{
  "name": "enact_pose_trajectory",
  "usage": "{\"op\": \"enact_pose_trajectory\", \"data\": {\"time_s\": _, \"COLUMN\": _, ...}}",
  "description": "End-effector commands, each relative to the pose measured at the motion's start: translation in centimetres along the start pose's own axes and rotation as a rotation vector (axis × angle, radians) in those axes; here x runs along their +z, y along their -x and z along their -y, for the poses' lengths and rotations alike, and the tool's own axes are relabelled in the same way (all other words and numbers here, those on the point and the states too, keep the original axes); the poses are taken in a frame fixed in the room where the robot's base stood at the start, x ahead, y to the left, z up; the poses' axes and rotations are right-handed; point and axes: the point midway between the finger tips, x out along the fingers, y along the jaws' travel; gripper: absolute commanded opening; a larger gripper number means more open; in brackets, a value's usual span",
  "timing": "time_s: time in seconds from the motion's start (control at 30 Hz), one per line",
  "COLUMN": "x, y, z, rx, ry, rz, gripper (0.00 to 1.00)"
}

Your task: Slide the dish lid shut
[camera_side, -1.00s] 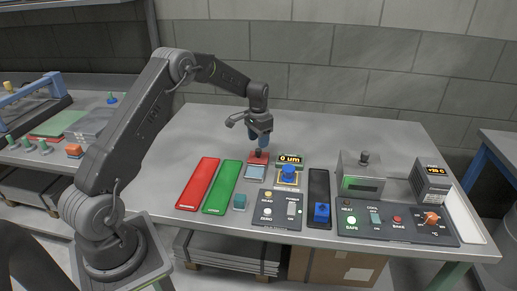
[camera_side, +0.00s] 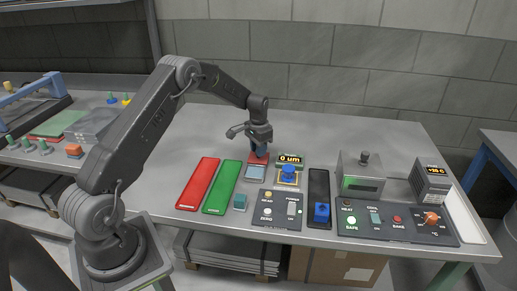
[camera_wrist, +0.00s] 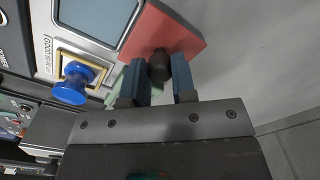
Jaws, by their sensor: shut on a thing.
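The dish lid is a red square plate (camera_side: 251,158) with a dark round knob (camera_wrist: 158,66) on it. It lies at the back edge of the dish (camera_side: 255,171), a shallow pale tray with a grey-blue window that is uncovered in front of the lid. The lid also shows in the wrist view (camera_wrist: 168,30), beside the dish's window (camera_wrist: 95,15). My gripper (camera_side: 261,153) is down at the lid, and in the wrist view its blue fingers (camera_wrist: 157,82) stand on both sides of the knob, shut on it. The fingers hide part of the lid in the side view.
A blue-knobbed gauge (camera_side: 288,174) with a "0 um" display stands right of the dish. The table behind is clear.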

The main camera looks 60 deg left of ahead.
Motion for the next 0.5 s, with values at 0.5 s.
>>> {"op": "enact_pose_trajectory", "data": {"time_s": 0.5, "x": 0.20, "y": 0.08, "z": -0.23, "rx": 0.000, "ry": 0.000, "rz": 0.000, "gripper": 0.00}}
